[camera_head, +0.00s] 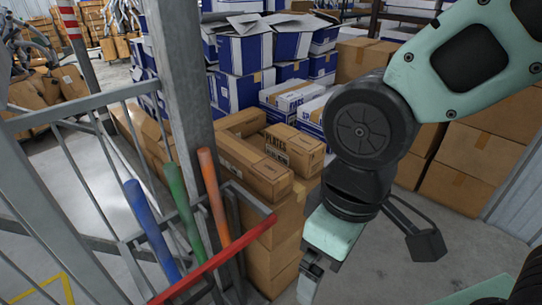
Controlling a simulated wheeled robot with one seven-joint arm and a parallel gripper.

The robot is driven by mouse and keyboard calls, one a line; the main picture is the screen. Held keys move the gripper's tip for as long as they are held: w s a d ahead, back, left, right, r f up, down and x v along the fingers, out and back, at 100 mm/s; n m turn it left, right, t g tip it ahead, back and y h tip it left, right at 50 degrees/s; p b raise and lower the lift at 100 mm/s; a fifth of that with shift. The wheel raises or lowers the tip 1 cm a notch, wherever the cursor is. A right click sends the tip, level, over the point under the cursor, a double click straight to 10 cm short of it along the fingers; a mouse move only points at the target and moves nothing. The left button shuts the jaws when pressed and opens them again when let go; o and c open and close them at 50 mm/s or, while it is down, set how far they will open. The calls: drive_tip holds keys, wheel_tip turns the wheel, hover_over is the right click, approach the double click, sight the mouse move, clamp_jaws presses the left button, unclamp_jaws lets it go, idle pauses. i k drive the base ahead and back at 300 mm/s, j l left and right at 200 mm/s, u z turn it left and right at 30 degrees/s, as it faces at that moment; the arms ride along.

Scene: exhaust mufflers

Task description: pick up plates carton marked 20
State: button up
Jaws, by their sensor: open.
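A brown carton (294,149) with the dark printed word "PLATES" sits on top of a stack of brown cartons near the middle of the view. Smaller print on it is too small to read, so I cannot make out a number. My gripper (308,286) hangs below my arm, in front of and lower than the carton, to the right of the stack. It is apart from the carton and appears empty. Its fingertips are small and partly hidden in this view.
A long brown carton (241,166) lies beside the plates carton. A metal railing (185,80) with blue, green and orange handles and a red bar (215,262) stands at the front left. Blue-and-white boxes (243,55) are piled behind. Brown cartons (468,166) stand right; grey floor lies between.

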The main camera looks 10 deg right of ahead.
sight(304, 154)
drive_tip(key=i+z, duration=0.35)
drive_tip(key=i, duration=0.15)
drive_tip(key=i+z, duration=0.4)
drive_tip(key=i, duration=0.1)
